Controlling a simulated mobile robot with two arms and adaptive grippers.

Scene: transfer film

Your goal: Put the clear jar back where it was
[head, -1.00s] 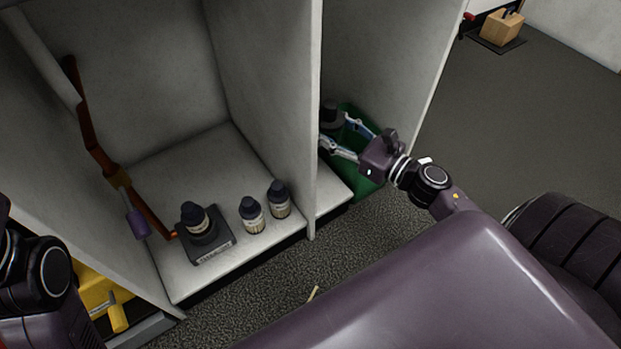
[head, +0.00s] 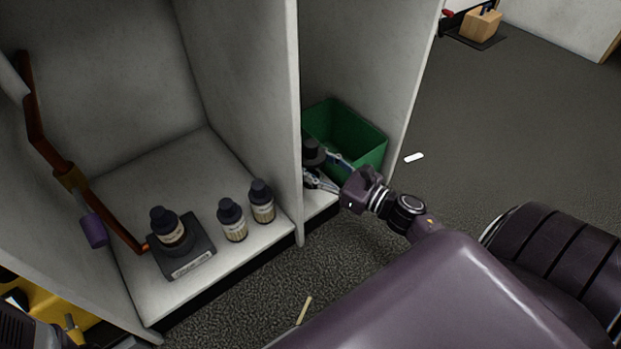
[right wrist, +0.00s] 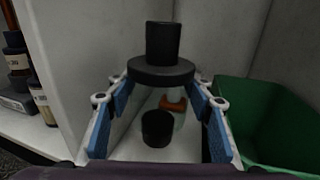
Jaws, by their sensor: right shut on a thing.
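My right gripper (head: 322,172) is shut on the clear jar, whose black lid (head: 313,151) shows in the right compartment, close to the divider. In the right wrist view the wide black lid and its knob (right wrist: 163,45) stand upright between the blue-padded fingers of the gripper (right wrist: 160,92). The jar's transparent body is hard to make out. Behind or through it show a short black cylinder (right wrist: 158,129) and a small bottle with an orange band (right wrist: 175,105). My left gripper is out of view.
A green bin (head: 370,150) stands right of the jar. A pale divider (head: 290,110) separates the left compartment, where two dark-capped bottles (head: 233,221) (head: 262,202) and another bottle (head: 166,227) on a dark stand (head: 190,262) sit. A white piece (head: 414,157) lies on the floor.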

